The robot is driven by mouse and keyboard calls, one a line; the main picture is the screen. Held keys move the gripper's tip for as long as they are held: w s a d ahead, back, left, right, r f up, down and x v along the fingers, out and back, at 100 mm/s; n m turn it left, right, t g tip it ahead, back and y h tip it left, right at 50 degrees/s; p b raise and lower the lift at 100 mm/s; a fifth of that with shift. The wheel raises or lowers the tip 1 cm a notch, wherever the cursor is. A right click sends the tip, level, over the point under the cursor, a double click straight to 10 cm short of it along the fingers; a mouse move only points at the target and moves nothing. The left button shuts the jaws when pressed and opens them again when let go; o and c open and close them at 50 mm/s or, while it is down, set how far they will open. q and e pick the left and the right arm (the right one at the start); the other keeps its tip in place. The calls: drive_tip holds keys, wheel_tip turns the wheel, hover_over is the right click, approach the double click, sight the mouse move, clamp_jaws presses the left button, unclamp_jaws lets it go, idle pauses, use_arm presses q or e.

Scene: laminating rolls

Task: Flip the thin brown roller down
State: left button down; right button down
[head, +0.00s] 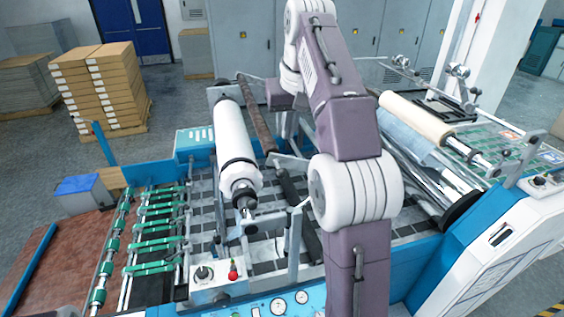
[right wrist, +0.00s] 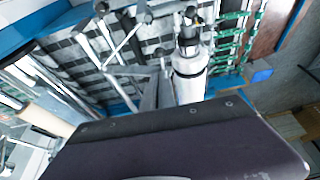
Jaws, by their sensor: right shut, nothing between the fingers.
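The thin brown roller (head: 257,118) is a long dark rod in the head view, just right of the thick white roll (head: 234,140). It slopes from the back bracket toward the middle of the machine. My right gripper (head: 279,99) is shut and empty, close to the right of the brown roller; whether they touch is unclear. The right wrist view shows the white roll (right wrist: 190,85) beyond a dark part of my own arm, and I cannot make out the brown roller there. My left gripper is not in view.
The laminating machine has a green-clipped feed section (head: 155,235) at left and a control box (head: 218,282) with a red button in front. A cream roll (head: 416,118) lies at right. My right arm covers the machine's middle. Stacked boxes (head: 103,85) stand behind left.

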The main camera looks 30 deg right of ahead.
drive_tip(key=b, duration=0.1)
approach(281, 171)
drive_tip(key=x, duration=0.6)
drive_tip(key=shift+w+d+r, duration=0.15)
drive_tip(key=shift+f, duration=0.45)
